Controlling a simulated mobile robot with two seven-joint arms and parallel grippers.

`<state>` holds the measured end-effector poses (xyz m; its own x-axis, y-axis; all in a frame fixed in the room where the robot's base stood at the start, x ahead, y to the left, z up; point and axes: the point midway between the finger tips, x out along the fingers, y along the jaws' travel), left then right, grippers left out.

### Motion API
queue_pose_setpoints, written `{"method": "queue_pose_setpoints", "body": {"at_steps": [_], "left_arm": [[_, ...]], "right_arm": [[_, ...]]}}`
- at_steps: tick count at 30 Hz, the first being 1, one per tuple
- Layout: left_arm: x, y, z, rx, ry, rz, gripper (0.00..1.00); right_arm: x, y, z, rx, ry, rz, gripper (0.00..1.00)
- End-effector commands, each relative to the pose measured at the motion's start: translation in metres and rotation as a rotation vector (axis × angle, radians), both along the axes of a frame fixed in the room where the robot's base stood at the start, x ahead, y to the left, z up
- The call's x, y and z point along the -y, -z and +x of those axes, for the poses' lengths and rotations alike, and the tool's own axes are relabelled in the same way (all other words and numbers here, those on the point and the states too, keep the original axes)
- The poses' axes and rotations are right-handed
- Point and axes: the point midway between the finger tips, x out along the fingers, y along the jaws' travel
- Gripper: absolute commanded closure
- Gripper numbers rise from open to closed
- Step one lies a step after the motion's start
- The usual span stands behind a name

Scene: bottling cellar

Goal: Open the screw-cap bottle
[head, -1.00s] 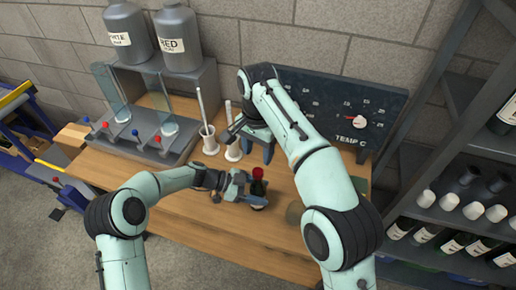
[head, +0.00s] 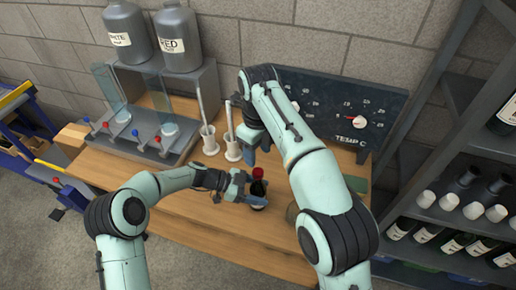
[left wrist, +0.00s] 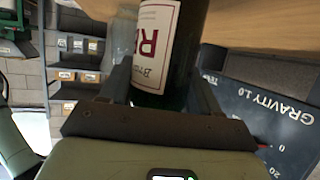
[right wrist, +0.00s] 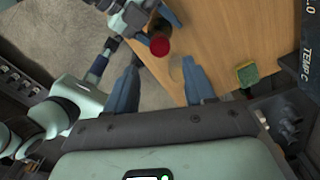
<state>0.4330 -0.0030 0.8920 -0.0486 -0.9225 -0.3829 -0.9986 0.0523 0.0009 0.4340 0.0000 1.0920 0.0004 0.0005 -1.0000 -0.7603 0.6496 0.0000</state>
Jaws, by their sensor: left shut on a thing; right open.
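The dark bottle (head: 259,188) with a red cap (head: 257,173) stands near the front of the wooden bench. My left gripper (head: 246,191) is shut on the bottle's body. In the left wrist view the bottle (left wrist: 184,60), with a cream label, sits between the fingers. My right gripper (head: 250,150) is open and empty, above and behind the cap, not touching it. In the right wrist view the red cap (right wrist: 160,46) shows beyond the gap between the open fingers, with my left gripper beside it.
Two white cylinders on bases (head: 231,140) stand behind the bottle. A dispenser rack with grey tanks (head: 178,38) is at the back left. A dark dial board (head: 340,105) stands at the back right. A green and yellow sponge (right wrist: 247,74) lies on the bench. Bottle shelves are at the right.

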Motion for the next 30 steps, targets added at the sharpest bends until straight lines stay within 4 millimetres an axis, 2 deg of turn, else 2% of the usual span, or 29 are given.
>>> {"method": "queue_pose_setpoints", "body": {"at_steps": [15,27,29,30], "left_arm": [[0.0,-0.001,0.0,0.002,0.001,-0.002,1.0],[0.0,-0.001,0.0,0.002,0.001,-0.002,1.0],[0.0,-0.001,0.0,0.001,0.0,-0.002,1.0],[0.0,-0.001,0.0,0.002,0.001,-0.002,1.0]], "right_arm": [[0.0,0.069,-0.001,-0.003,0.001,-0.002,0.46],[0.0,0.076,0.0,-0.001,0.0,-0.001,0.46],[0.0,0.076,0.0,-0.001,0.0,-0.001,0.66],[0.0,0.076,0.0,-0.001,0.0,-0.001,0.79]]}}
